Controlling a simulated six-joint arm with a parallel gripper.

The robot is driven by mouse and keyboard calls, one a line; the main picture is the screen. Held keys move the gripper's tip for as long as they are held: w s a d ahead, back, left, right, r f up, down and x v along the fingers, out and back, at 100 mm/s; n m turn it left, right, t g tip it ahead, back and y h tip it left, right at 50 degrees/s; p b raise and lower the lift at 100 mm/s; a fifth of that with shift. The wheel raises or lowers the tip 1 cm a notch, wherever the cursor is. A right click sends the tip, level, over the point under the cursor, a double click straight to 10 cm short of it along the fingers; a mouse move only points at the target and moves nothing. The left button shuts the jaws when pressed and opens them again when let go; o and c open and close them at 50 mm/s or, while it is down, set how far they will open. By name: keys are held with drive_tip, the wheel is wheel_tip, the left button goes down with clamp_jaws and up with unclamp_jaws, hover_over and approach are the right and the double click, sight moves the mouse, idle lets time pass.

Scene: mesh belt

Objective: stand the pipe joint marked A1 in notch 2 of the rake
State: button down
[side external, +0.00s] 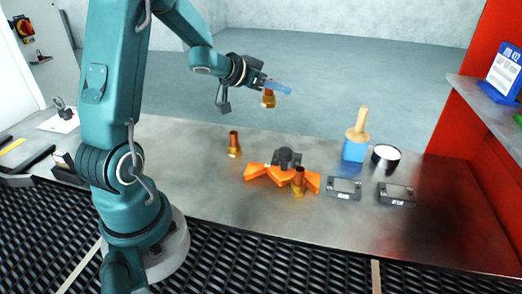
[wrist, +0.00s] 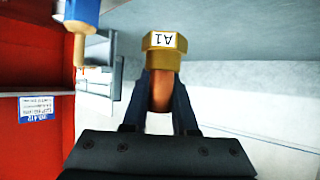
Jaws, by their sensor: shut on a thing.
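My gripper (side external: 278,87) is raised above the bench and shut on a copper and brass pipe joint (side external: 268,99). In the wrist view the joint's brass hex collar (wrist: 160,50) carries the label A1, upside down, and its copper tube is between the fingers (wrist: 168,100). The orange rake (side external: 256,172) lies on the bench below, with zigzag notches and a dark knob (side external: 287,158) behind it. A second pipe joint (side external: 298,182) stands upright at the rake's right part. A third (side external: 234,146) stands on the bench behind and left of the rake. Notch numbers are not readable.
Two dark labelled blocks (side external: 343,188) (side external: 397,194) lie right of the rake. A blue block (side external: 354,150) with a wooden-handled tool and a round black-and-white container (side external: 386,156) stand behind them. A red wall with a shelf is at right; a mesh belt (side external: 250,265) runs in front.

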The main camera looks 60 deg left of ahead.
drive_tip(key=s+d+f+m+g+h, duration=0.1)
drive_tip(key=s+d+f+m+h, duration=0.1)
drive_tip(key=s+d+m+h, duration=0.1)
drive_tip(key=s+d+f+m+g+h, duration=0.2)
drive_tip(key=s+d+m+h, duration=0.1)
drive_tip(key=d, duration=0.4)
drive_tip(key=s+d+f+m+g+h, duration=0.1)
drive_tip(key=s+d+f+m+h, duration=0.2)
drive_tip(key=s+d+m+h, duration=0.1)
drive_tip(key=shift+s+d+m+g+h, duration=0.1)
drive_tip(key=shift+d+m+g+h, duration=0.25)
drive_tip(key=shift+m, duration=0.45)
drive_tip(key=shift+f, duration=2.55)
drive_tip(key=c, duration=1.1)
unclamp_jaws()
drive_tip(key=shift+f, duration=0.15)
drive_tip(key=shift+o, duration=0.6)
